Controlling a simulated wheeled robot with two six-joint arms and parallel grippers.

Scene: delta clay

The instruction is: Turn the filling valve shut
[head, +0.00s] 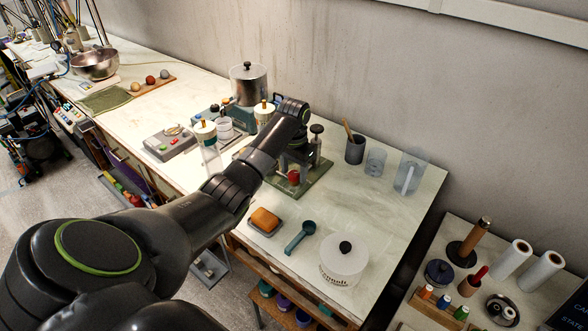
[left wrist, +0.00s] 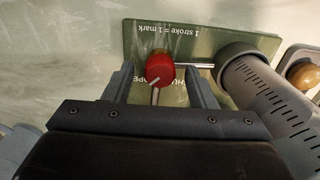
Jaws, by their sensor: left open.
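The filling valve has a red knob (left wrist: 159,65) with a pale pointer or stem, joined to a metal rod, above a green base plate (left wrist: 176,34) printed "1 stroke = 1 mark". In the head view the red knob (head: 294,176) shows low on the stand on its green plate (head: 312,186). My left gripper (left wrist: 160,72) is open, with one finger on each side of the knob and gaps visible between. In the head view the left gripper (head: 291,160) is partly hidden by my arm above it. My right gripper is not in view.
On the table are a dark cup (head: 355,150), a clear jug (head: 410,172), an orange sponge (head: 265,219), a teal scoop (head: 300,238) and a white lidded pot (head: 344,263).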

